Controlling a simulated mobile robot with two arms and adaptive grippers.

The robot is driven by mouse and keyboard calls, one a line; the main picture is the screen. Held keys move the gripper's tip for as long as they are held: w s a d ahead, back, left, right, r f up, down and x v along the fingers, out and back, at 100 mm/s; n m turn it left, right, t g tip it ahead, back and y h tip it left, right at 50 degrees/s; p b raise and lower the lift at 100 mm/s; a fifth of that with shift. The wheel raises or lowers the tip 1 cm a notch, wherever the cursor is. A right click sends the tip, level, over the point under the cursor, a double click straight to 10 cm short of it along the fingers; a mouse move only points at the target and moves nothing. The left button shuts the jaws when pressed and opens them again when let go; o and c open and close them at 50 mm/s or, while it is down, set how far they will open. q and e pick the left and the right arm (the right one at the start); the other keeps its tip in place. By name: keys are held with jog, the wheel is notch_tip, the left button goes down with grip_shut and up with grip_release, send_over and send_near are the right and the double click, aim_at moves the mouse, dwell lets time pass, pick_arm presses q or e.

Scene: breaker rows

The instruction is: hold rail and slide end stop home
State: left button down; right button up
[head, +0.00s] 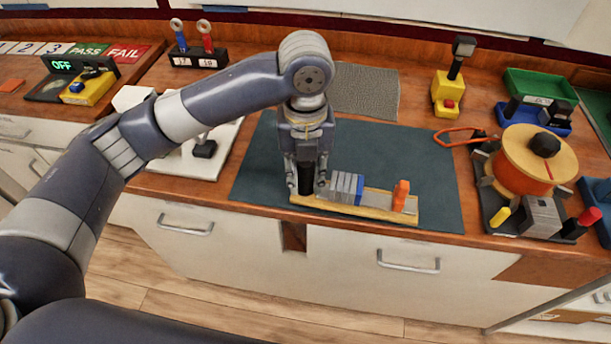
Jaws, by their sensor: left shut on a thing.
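The rail (378,207) lies on a yellow base (345,206) on the dark green mat, near the bench's front edge. Several grey breakers (342,186) and a blue piece (359,190) stand together on its left part. An orange end stop (400,196) stands upright near its right end, with bare rail between it and the blue piece. My left gripper (306,186) points down at the rail's left end, shut on a dark block there; its fingers partly hide the block. My right gripper is not in view.
A spool of orange wire (527,160) stands at the right, with a looped orange cord beside it. A yellow stand with a red button (447,95) is at the back. A grey textured mat (365,91) lies behind my arm. The green mat (430,165) is clear behind the rail.

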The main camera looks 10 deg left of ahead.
pick_arm(q)
jog(key=shift+w+a+f, duration=0.25)
jog(key=shift+w+f, duration=0.2)
jog(key=shift+w, duration=1.2)
jog(key=shift+w+a+f, duration=0.25)
jog(key=shift+w+f, duration=0.2)
jog(key=shift+w, duration=1.2)
jog(key=shift+w+a+f, duration=0.25)
jog(key=shift+w+f, duration=0.2)
jog(key=shift+w, duration=1.2)
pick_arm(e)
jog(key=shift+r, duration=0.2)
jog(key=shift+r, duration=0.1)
pick_arm(q)
jog(key=shift+p, duration=0.75)
jog(key=shift+f, duration=0.1)
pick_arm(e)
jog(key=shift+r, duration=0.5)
pick_arm(q)
jog(key=shift+s+f+p, duration=0.1)
jog(key=shift+f+p, duration=0.1)
jog(key=shift+p, duration=0.2)
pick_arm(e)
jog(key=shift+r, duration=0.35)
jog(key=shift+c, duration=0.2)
